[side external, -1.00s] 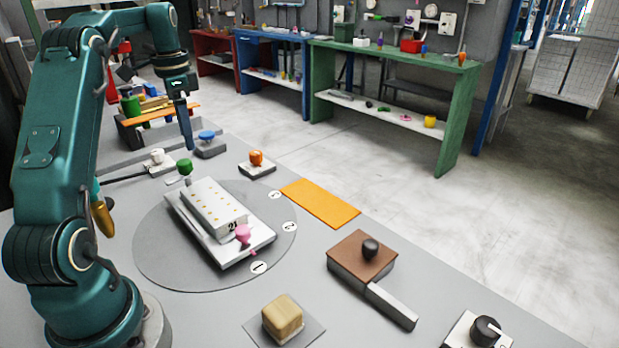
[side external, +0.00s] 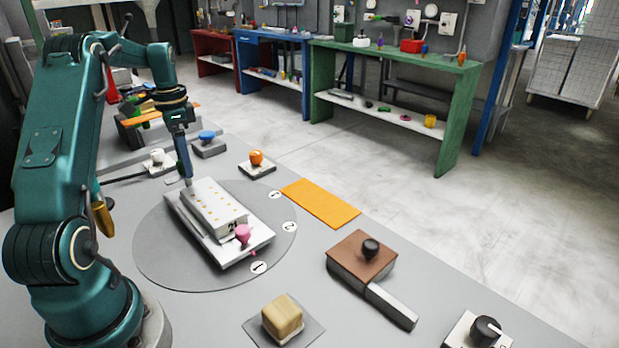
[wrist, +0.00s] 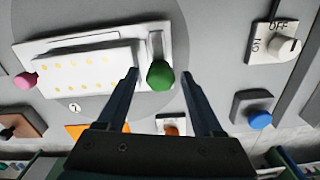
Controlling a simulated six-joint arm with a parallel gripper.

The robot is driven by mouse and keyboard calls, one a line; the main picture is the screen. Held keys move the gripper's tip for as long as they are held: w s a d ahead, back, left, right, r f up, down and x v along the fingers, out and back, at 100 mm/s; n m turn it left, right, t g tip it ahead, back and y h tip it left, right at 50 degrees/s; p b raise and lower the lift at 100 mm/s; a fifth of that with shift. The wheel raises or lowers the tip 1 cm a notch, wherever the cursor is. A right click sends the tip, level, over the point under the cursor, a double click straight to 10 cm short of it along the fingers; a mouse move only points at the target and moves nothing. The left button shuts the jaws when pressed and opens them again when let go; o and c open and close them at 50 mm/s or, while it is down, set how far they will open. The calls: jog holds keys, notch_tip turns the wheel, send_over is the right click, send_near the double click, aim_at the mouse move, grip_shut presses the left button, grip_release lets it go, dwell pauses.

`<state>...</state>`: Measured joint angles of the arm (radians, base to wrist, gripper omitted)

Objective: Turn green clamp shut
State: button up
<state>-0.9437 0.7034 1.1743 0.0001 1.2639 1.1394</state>
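The green clamp (wrist: 160,75) has a round green knob on a pale arm at one end of the white press (wrist: 80,68). In the side view the gripper hides its knob. The press (side external: 215,208) lies on a round grey turntable (side external: 160,262), with a pink clamp (side external: 243,234) at its near end. My gripper (side external: 188,182) points down at the far end of the press. In the wrist view my gripper (wrist: 160,74) is open, with the green knob between its fingertips. I cannot tell whether the fingers are low enough to surround the knob; no contact shows.
Near the turntable are a blue button (side external: 207,136), an orange button (side external: 256,158) and a white dial (wrist: 285,46) marked ON and OFF. An orange strip (side external: 320,203), a brown-topped block with a black knob (side external: 362,258) and a foam block (side external: 282,320) lie on the bench.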

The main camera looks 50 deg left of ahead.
grip_shut()
jog(key=shift+n, duration=0.4)
jog(key=n, duration=0.8)
jog(key=shift+a, duration=0.1)
jog(key=n, duration=0.4)
jog(key=shift+n, duration=2.5)
